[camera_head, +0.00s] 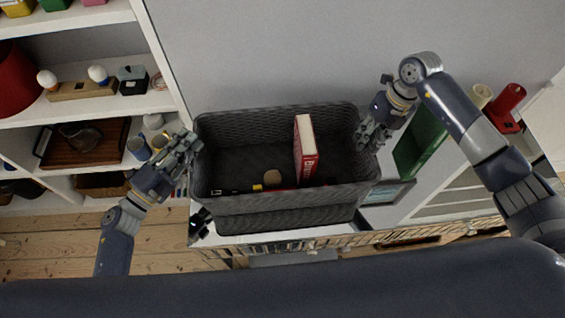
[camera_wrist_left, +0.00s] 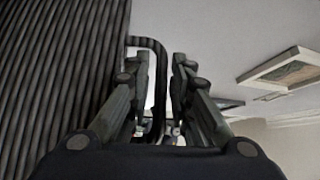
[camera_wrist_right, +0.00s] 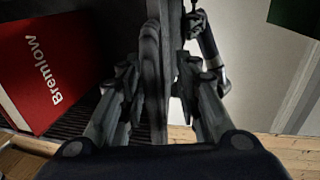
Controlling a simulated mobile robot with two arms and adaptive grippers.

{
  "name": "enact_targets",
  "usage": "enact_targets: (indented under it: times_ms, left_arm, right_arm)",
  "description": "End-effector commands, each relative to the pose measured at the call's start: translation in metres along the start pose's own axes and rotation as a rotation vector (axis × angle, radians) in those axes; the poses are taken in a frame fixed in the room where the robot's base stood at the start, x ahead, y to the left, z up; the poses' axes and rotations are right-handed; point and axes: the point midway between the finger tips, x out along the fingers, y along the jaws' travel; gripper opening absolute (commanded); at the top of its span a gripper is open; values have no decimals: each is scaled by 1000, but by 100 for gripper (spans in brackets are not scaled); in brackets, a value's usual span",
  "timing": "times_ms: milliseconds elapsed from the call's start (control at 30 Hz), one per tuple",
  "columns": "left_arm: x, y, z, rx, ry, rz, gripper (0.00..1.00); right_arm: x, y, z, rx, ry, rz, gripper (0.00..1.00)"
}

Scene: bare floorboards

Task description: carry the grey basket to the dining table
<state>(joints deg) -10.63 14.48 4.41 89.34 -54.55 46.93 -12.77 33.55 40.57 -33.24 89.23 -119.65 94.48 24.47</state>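The grey basket (camera_head: 290,218) is a dark woven-look bin in the middle of the head view, above a white-topped low unit. I cannot tell whether it touches that top. My left gripper (camera_head: 190,146) is at its left end, with its nearly closed fingers on either side of the rim (camera_wrist_left: 158,88) in the left wrist view. My right gripper (camera_head: 367,130) is at the right end, shut on the rim (camera_wrist_right: 152,75). A red book (camera_head: 307,165) marked "Bremlow" stands in the basket, with small items at the bottom. The dining table is not identifiable in these views.
White shelves (camera_head: 160,101) with trays, cups and other items stand close on the left. A green object (camera_head: 420,143), a red cylinder (camera_head: 507,98) and a picture frame (camera_head: 388,192) are at the right. A wall is behind the basket. Bare floorboards (camera_head: 50,245) show at lower left.

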Motion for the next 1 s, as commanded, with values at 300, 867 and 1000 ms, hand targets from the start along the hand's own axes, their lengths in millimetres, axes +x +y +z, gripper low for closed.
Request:
enact_targets:
  times_ms: [300,867,1000]
  left_arm:
    - [4,0,0,0,-1,0,20]
    - [4,-3,0,1,2,-6,0]
    - [4,-4,0,1,2,-5,0]
  right_arm:
    - [4,0,0,0,0,0,31]
    - [1,1,2,-1,-5,3,0]
    - [0,1,2,0,-5,3,0]
